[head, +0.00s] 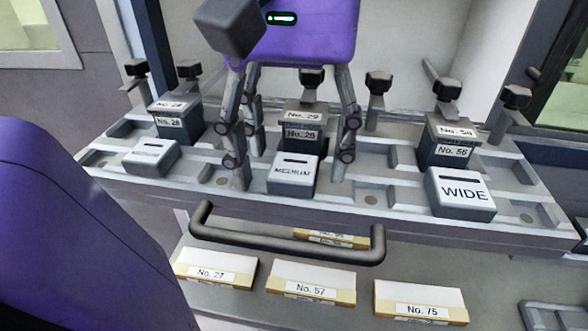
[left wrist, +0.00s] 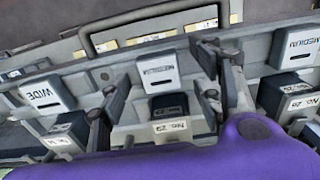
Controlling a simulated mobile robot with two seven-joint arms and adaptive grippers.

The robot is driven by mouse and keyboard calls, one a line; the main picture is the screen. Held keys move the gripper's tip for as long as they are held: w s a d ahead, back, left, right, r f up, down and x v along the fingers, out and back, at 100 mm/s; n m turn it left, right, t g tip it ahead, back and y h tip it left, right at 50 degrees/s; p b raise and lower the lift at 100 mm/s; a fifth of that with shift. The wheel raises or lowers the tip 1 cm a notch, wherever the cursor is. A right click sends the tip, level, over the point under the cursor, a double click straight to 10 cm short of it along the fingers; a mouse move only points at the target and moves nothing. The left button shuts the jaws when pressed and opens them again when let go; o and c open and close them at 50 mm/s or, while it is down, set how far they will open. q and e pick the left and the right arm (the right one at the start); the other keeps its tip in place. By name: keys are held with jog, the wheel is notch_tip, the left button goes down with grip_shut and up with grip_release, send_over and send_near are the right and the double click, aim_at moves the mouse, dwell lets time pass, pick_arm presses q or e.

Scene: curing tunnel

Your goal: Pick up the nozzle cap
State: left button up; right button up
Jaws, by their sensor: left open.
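Three light grey caps sit in a row on the grey rack. The left cap (head: 151,157) has a label too small to read in the head view; in the left wrist view it reads MEDIUM (left wrist: 297,46). The middle cap (head: 293,174) also reads MEDIUM, and it shows in the left wrist view (left wrist: 158,72). The right cap (head: 461,194) reads WIDE. My left gripper (head: 291,182) is open, pointing down, with one finger on each side of the middle cap. I cannot tell whether the fingers touch it. My right gripper is not in view.
Dark blocks with numbered labels (head: 450,151) stand behind the caps on the rack (head: 370,195), with black knobs behind them. A dark bar handle (head: 290,243) runs along the front. Below it are numbered cards, including No. 57 (head: 311,287).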

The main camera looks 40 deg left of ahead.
pick_arm(q)
jog(key=shift+f, duration=0.2)
jog(key=c, duration=1.3)
jog(key=shift+o, duration=0.2)
